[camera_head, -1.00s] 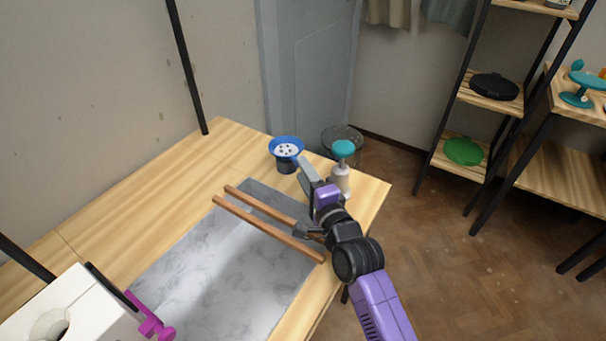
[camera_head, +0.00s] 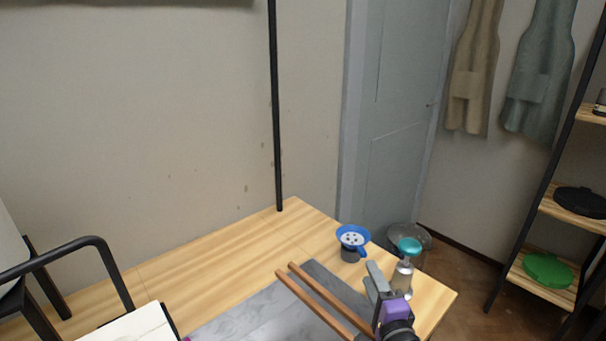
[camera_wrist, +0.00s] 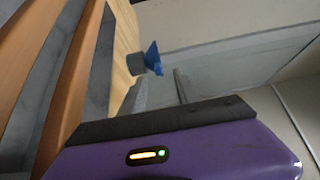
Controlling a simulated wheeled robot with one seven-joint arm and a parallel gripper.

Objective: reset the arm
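My gripper (camera_head: 374,278) is low in the head view, over the right end of the worktable (camera_head: 225,245), just left of the teal-topped bottle (camera_head: 402,276). In the wrist view its two grey fingers stand apart with nothing between them, so the gripper (camera_wrist: 158,88) is open and empty. The rest of my arm is cut off by the lower edge of the head view. I cannot tell whether a finger touches the bottle.
A blue strainer on a dark cup (camera_head: 352,240) stands behind my gripper; it also shows in the wrist view (camera_wrist: 150,60). Two wooden strips (camera_head: 318,300) lie over the grey slab (camera_head: 262,312), close to my gripper. A glass bin (camera_head: 425,238) stands beyond the table.

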